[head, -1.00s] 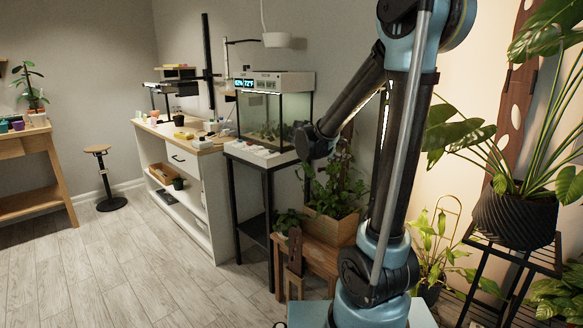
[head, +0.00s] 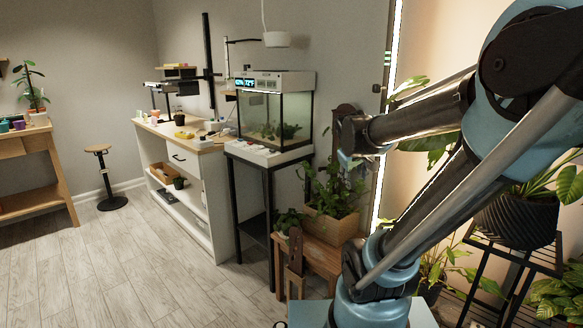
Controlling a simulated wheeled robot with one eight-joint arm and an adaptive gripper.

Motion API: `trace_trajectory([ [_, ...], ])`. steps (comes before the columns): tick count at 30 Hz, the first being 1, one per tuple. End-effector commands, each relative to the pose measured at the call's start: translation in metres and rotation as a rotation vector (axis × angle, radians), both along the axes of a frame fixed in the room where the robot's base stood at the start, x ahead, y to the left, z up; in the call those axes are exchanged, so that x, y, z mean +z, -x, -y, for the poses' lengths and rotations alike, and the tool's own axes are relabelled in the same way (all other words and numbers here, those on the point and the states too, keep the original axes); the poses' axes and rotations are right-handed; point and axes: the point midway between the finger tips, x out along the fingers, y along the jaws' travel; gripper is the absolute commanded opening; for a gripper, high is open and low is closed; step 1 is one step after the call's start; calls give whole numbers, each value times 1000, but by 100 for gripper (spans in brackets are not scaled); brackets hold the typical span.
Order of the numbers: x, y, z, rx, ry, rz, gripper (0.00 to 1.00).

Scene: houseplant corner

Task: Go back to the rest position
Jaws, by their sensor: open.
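My arm rises from its blue base at the lower right and leans to the right. Its blue elbow is large and close at the right edge. The forearm reaches back left from there and ends in a dark round wrist joint in front of the wall, above the potted plants. A small light blue part shows just under that joint. I cannot make out my gripper or its fingers beyond the wrist. Nothing held is visible.
A glass terrarium (head: 276,116) stands on a black stand left of my wrist. Below are a leafy plant in a wooden box (head: 332,226) and a small wooden chair (head: 295,262). A black pot (head: 515,222) stands on a rack at right.

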Motion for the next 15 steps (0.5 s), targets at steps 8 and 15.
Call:
trace_trajectory([
  [8, -3, 32, -12, -163, -265, 50, 44],
  [15, -4, 48, -22, -264, -425, 78, 44],
])
